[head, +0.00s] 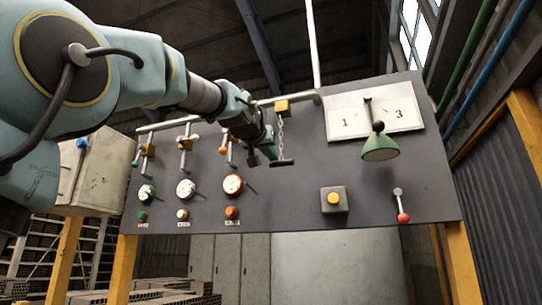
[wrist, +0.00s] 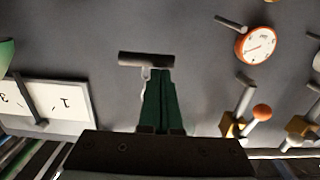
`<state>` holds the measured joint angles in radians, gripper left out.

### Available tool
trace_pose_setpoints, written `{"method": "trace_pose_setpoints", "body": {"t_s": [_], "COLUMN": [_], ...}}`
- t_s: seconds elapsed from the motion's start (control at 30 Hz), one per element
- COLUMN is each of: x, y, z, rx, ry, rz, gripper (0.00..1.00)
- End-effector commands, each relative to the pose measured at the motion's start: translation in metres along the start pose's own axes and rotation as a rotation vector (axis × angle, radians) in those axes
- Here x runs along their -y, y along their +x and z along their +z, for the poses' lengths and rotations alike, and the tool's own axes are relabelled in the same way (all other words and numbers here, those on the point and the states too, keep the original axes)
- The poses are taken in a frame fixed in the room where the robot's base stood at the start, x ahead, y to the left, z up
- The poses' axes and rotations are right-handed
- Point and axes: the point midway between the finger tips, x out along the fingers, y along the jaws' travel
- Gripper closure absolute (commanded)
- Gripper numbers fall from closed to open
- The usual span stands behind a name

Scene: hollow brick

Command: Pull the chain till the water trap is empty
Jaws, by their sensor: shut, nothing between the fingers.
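A thin chain (head: 281,130) hangs from a yellow fitting (head: 282,107) on the pipe along the panel top. A dark crossbar handle (head: 281,162) hangs level at its lower end. My gripper (head: 271,153) is shut and empty, just left of the chain and near the handle. In the wrist view, turned upside down, the shut green fingers (wrist: 160,74) point at the panel beside the handle (wrist: 146,59). The fingers partly hide the chain there. I cannot tell whether they touch it. No water trap or water level can be made out.
The grey panel (head: 300,205) carries several levers, round gauges (head: 233,184) and small coloured knobs. To the right are a numbered plate (head: 345,122) with a green cone-shaped handle (head: 380,150), a yellow button (head: 333,198) and a red-knobbed lever (head: 402,216). Space below the handle is clear.

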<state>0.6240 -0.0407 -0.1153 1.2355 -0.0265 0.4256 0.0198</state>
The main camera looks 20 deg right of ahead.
Motion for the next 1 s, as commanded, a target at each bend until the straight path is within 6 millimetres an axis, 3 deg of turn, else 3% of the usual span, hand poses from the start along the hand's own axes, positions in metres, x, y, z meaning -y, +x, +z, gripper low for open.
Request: {"method": "trace_pose_setpoints", "body": {"t_s": [0.17, 0.23, 0.63, 0.8, 1.0], "x": [0.001, 0.001, 0.000, 0.001, 0.001], "y": [0.001, -0.015, -0.084, -0.098, -0.101], "z": [-0.026, -0.016, -0.017, -0.019, -0.020], "rx": [0.001, -0.003, -0.005, -0.003, -0.002], "ry": [0.000, 0.000, 0.000, 0.000, 0.000], "rz": [0.000, -0.001, 0.000, -0.001, -0.001], "gripper": [1.00, 1.00, 1.00, 1.00, 1.00]}}
